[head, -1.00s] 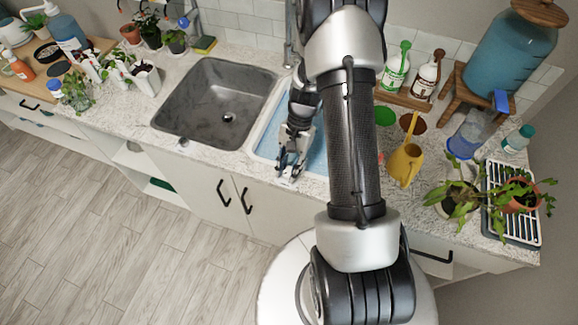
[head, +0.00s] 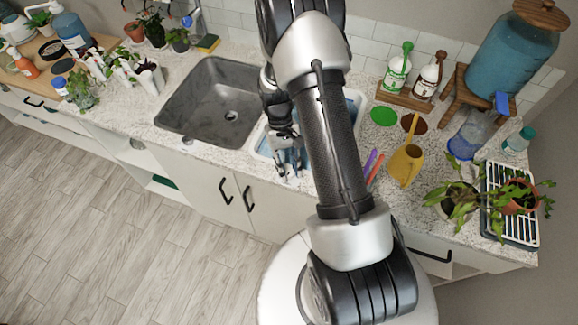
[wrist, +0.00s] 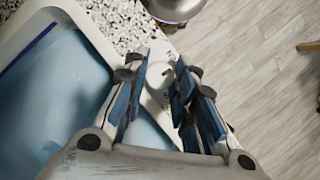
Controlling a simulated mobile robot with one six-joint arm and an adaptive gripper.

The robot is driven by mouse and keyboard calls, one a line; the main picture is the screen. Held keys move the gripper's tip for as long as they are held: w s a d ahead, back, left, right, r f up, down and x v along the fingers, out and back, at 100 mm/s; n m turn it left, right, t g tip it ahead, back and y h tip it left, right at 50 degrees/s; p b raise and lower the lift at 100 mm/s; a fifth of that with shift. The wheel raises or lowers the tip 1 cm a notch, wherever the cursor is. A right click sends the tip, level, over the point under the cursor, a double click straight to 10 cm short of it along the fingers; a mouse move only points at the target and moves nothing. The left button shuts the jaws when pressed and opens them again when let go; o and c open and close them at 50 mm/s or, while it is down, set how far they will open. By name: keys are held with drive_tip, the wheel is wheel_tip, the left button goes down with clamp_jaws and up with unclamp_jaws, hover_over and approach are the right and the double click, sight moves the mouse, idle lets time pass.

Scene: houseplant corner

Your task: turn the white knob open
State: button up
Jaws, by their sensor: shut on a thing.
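The white knob (wrist: 158,76) shows in the wrist view between the fingers of my gripper (wrist: 160,82), at the front rim of the basin. It has a rounded white face, and small dark marks show on the white surface around it. My gripper is shut on it, and the blue-padded fingers hide its sides. In the head view my gripper (head: 288,168) is low at the counter's front edge, and the knob is too small and covered to make out.
A blue-filled white basin (wrist: 62,105) lies beside my gripper. The grey sink (head: 212,105) is to its left. The floor in front is clear.

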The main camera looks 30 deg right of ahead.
drive_tip(key=shift+n+h, duration=0.3)
drive_tip(key=shift+n, duration=0.3)
drive_tip(key=o, duration=1.1)
drive_tip(key=shift+c, duration=0.2)
drive_tip(key=v, duration=1.2)
